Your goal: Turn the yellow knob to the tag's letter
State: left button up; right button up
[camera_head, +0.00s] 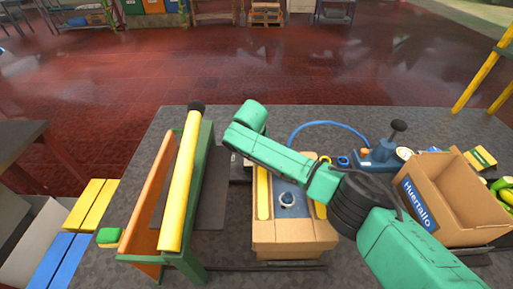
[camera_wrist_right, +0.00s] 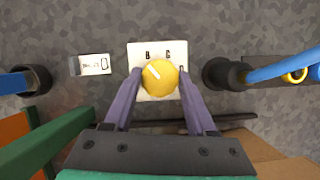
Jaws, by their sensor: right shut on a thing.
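The yellow knob (camera_wrist_right: 161,78) sits on a white plate (camera_wrist_right: 135,56) in the right wrist view. Its white pointer mark points to the upper left. Small dark letters stand along the plate's upper part, and another mark at its right is partly hidden by a finger; they are too small to read surely. My right gripper (camera_wrist_right: 160,88) is shut on the knob, one purple finger on each side. A white tag (camera_wrist_right: 95,65) lies left of the plate, with small print and a larger character that looks like D or O. In the head view my right arm hides the knob. My left gripper is not in view.
A green frame (camera_head: 204,150) with a sloping yellow bar (camera_head: 181,180) stands left of my right arm. A cardboard box (camera_head: 295,246) stands under the arm. An open "Huertallo" box (camera_head: 455,205) and a blue device with a black handle (camera_head: 385,150) are at right.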

jog(key=shift+m+h, duration=0.4)
jog(key=shift+m, duration=0.7)
jog(key=shift+r, duration=0.1)
jog(key=o, duration=1.4)
jog(key=shift+c, duration=0.2)
jog(key=shift+a, duration=0.1)
jog(key=b+v, duration=0.2)
jog(key=v, duration=1.2)
jog(key=shift+r, duration=0.25)
jog(key=shift+a, duration=0.1)
